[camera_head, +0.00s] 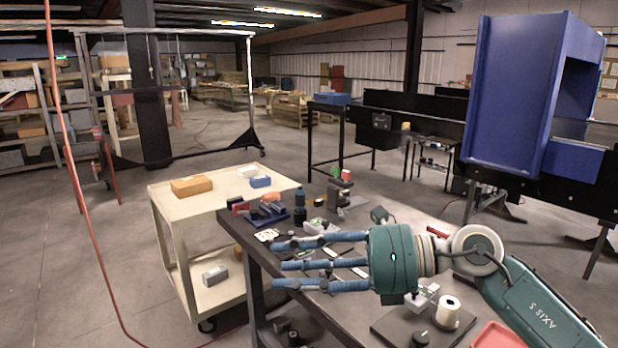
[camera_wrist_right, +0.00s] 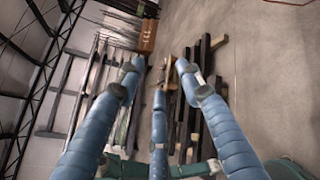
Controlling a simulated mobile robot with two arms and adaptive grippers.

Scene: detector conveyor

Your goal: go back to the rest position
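My right arm comes in from the lower right in the head view. Its teal right gripper (camera_head: 279,265) points left and hangs above the dark workbench (camera_head: 262,252). Its three blue fingers are straight and spread apart, with nothing between them. In the right wrist view the fingers (camera_wrist_right: 158,80) are also apart and empty, with the floor and distant racks behind. My left gripper is not in view. The gripper and forearm hide part of the workbench top.
The bench holds a microscope-like device (camera_head: 340,192), a white roll (camera_head: 448,312) and a red tray (camera_head: 497,337). A beige cart (camera_head: 230,194) carries a brown box (camera_head: 191,186). A blue housing (camera_head: 513,95) stands right. A red hose (camera_head: 72,172) hangs left. Open floor lies left.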

